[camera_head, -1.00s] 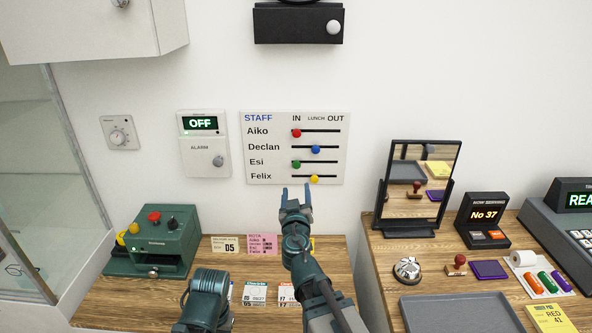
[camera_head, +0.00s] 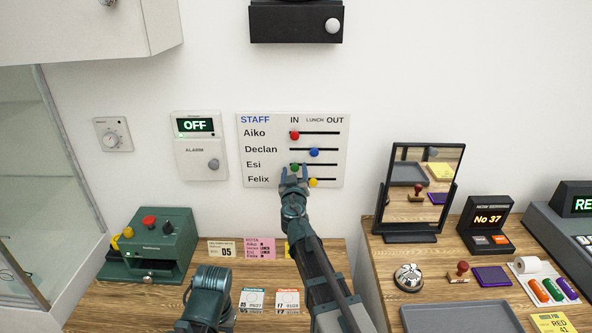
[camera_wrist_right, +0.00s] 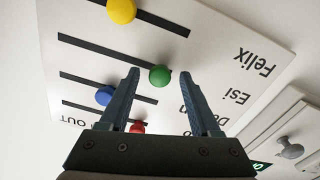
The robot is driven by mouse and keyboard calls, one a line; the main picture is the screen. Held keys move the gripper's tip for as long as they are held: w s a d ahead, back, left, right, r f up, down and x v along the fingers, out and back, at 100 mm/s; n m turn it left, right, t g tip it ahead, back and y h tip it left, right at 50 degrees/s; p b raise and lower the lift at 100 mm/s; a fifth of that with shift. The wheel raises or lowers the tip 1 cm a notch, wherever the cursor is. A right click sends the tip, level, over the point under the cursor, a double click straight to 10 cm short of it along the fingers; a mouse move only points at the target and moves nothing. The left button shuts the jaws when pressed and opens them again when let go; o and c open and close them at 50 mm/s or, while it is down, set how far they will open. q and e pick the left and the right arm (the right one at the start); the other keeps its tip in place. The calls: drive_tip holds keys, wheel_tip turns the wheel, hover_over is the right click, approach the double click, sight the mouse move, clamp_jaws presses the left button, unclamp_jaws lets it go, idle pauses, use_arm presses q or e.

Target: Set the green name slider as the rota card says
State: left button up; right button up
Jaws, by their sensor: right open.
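The white staff board (camera_head: 270,150) hangs on the wall with rows for Aiko, Declan, Esi and Felix. The green slider knob (camera_head: 294,167) is in Esi's row at the IN end. My right gripper (camera_head: 295,171) is open in front of it. In the right wrist view the green knob (camera_wrist_right: 160,75) lies between the two fingertips, a little beyond them; I see no contact. The pink rota card (camera_head: 261,248) stands on the wooden desk below; its small lines are too small to read surely. My left gripper's fingers are not visible.
The red knob (camera_head: 295,135) is at IN. The blue knob (camera_head: 314,152) and yellow knob (camera_head: 313,183) are near LUNCH, the yellow just below and right of my right gripper. An alarm box (camera_head: 200,160) is left of the board, a framed mirror (camera_head: 422,185) to the right.

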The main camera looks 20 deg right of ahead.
drive_tip(key=shift+w, duration=0.15)
clamp_jaws()
idle(1.4)
